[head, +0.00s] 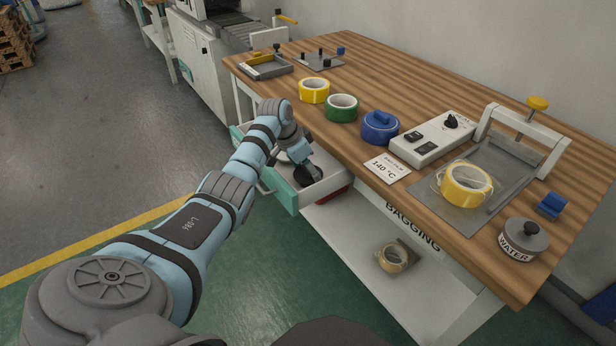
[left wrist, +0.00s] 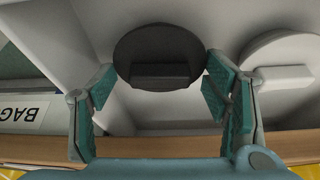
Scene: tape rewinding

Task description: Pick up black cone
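The black cone (left wrist: 158,52) shows in the left wrist view as a dark round disc with a raised block across it. It lies inside the open white drawer (head: 324,186) under the bench top. My left gripper (head: 304,167) reaches down into the drawer in the head view. In the left wrist view the left gripper (left wrist: 160,90) is open, its teal-padded fingers on either side of the cone's block with a gap between. The cone's underside is hidden. My right gripper is not in view.
A pale round object (left wrist: 283,70) lies beside the cone in the drawer. The drawer's teal front (head: 276,189) and white walls surround the gripper closely. Above, the wooden bench (head: 375,85) holds tape rolls, a control box (head: 433,138) and a WATER pot (head: 524,240).

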